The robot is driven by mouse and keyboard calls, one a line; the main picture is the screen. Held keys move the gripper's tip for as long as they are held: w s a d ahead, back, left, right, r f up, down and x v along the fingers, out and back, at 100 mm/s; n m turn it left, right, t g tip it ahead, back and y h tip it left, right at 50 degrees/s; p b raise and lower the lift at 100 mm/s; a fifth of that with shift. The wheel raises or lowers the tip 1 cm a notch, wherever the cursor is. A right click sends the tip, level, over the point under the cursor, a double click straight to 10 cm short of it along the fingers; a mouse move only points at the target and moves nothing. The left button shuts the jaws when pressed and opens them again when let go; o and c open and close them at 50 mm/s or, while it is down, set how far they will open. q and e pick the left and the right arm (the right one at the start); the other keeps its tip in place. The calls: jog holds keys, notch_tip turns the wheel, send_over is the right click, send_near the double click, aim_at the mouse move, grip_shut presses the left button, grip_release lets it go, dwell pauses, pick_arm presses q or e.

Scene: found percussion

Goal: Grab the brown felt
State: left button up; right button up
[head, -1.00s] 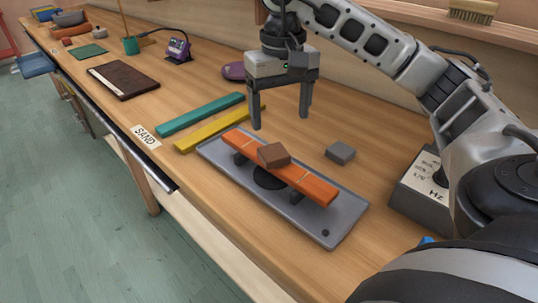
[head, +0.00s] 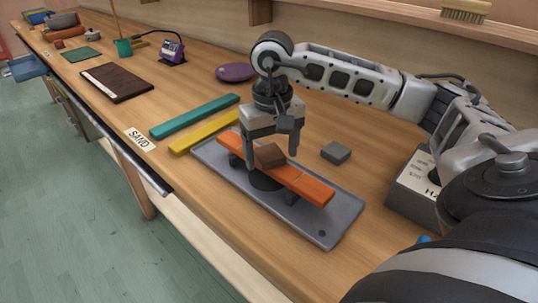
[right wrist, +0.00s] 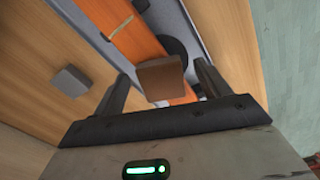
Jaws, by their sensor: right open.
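The brown felt (head: 269,155) is a small brown block lying on top of the orange bar (head: 310,187), which rests across a grey tray (head: 335,232). My right gripper (head: 271,160) is open and pointing down, with its fingers on either side of the brown felt. In the right wrist view the brown felt (right wrist: 161,78) lies between and just beyond the open fingertips (right wrist: 163,80). I cannot tell whether the fingers touch it. My left gripper is not in view.
A grey block (head: 336,152) lies on the bench right of the tray. Yellow (head: 203,133) and teal (head: 194,116) bars lie to the left. A dark box with a white label (head: 415,185) stands at the right, and a purple disc (head: 236,72) lies behind.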

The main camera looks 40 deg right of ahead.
jog(key=c, duration=1.1)
jog(key=shift+r, duration=0.1)
